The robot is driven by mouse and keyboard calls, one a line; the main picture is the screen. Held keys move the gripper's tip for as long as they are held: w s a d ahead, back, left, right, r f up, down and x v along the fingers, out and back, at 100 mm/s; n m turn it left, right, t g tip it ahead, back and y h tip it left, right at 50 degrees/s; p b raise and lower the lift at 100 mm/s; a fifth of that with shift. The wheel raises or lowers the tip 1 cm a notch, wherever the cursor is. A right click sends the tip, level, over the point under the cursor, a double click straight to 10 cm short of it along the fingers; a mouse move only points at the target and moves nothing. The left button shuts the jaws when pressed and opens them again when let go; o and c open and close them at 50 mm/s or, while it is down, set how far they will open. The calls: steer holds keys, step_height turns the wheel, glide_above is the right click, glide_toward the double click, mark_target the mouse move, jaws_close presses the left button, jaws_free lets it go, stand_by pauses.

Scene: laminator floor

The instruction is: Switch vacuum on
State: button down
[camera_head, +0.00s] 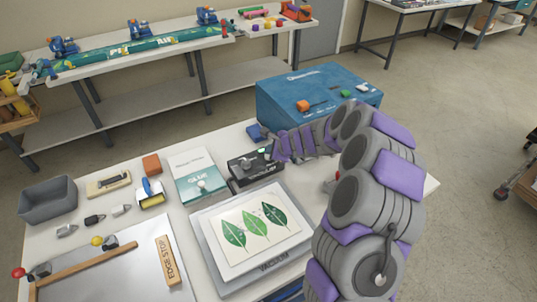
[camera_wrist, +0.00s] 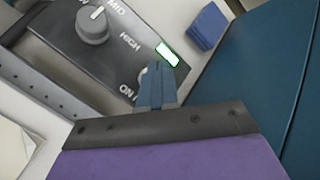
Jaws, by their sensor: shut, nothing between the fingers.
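The black vacuum control box (camera_head: 240,170) sits behind the vacuum board (camera_head: 275,264), which is lettered VACUUM and carries a sheet with green leaves (camera_head: 254,222). In the wrist view the control box (camera_wrist: 65,45) shows a grey knob (camera_wrist: 93,27), the words MID, HIGH and ON, and a small white window with a bright green rim (camera_wrist: 168,53). My gripper (camera_wrist: 157,72) is shut and empty, its tips over the box's edge between the ON lettering and the green-rimmed window. The fingers cover part of the panel near ON, so the switch there is hidden. I cannot tell whether the tips touch it.
A blue machine (camera_head: 318,95) stands behind my arm on the right. A small blue block (camera_head: 257,132) lies just beyond the control box. A grey bin (camera_head: 48,200) and small tools occupy the table's left side.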

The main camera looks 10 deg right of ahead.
steer(key=shift+r, duration=0.4)
steer(key=shift+p, duration=0.3)
step_height(320, 180, up, 6)
steer(key=p, duration=0.5)
steer(key=shift+p, duration=0.4)
steer(key=shift+a, duration=0.1)
